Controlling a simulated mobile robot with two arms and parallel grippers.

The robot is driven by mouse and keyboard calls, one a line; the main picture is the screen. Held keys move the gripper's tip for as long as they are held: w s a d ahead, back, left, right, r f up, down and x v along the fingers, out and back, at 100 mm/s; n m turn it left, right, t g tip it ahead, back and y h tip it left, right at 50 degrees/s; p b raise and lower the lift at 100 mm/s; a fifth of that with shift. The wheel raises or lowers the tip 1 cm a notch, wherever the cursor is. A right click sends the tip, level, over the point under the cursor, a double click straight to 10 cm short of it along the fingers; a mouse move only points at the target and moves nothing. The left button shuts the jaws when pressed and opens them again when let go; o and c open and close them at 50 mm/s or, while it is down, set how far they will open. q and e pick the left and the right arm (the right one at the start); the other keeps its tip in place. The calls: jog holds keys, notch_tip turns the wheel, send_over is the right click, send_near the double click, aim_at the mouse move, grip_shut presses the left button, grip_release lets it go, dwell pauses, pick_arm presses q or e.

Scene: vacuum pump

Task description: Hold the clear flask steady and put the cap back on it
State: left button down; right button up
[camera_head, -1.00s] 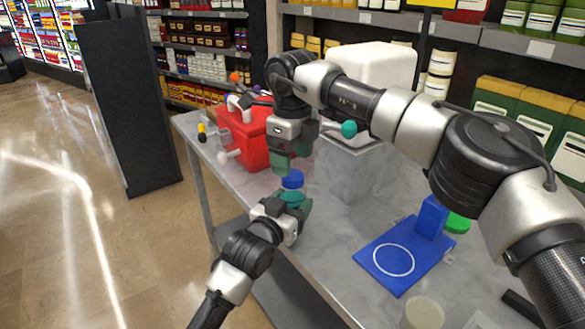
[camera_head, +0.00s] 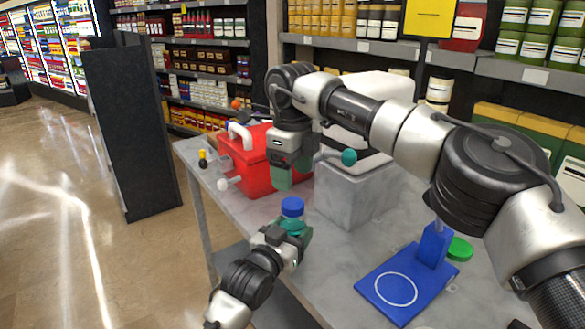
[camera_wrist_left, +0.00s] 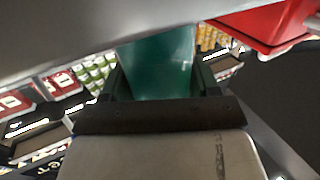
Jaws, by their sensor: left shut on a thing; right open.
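The flask (camera_wrist_left: 158,65) shows as a teal, see-through body between the fingers of my left gripper in the left wrist view. My left gripper (camera_head: 291,236) is shut on it at the table's near left edge. In the head view the gripper hides much of the flask, which looks upright. The blue cap (camera_head: 292,206) sits at the top of the flask; whether it is seated tight cannot be told. My right gripper (camera_head: 290,178) is open and empty, pointing down just above the cap, with a small gap between them.
A red box (camera_head: 247,165) with a white handle stands behind on the grey table (camera_head: 345,243). A grey block (camera_head: 357,192) is at the right of the grippers. A blue plate with a white ring (camera_head: 375,300) and a green disc (camera_head: 460,248) lie at the front right.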

aim_at(293, 203)
notch_tip(293, 203, down, 7)
jog(key=shift+f, duration=0.1)
dwell(0.3)
jog(key=c, duration=0.9)
jog(key=shift+c, duration=0.2)
jog(key=o, duration=1.1)
notch_tip(293, 203, up, 12)
jog(key=shift+r, duration=0.1)
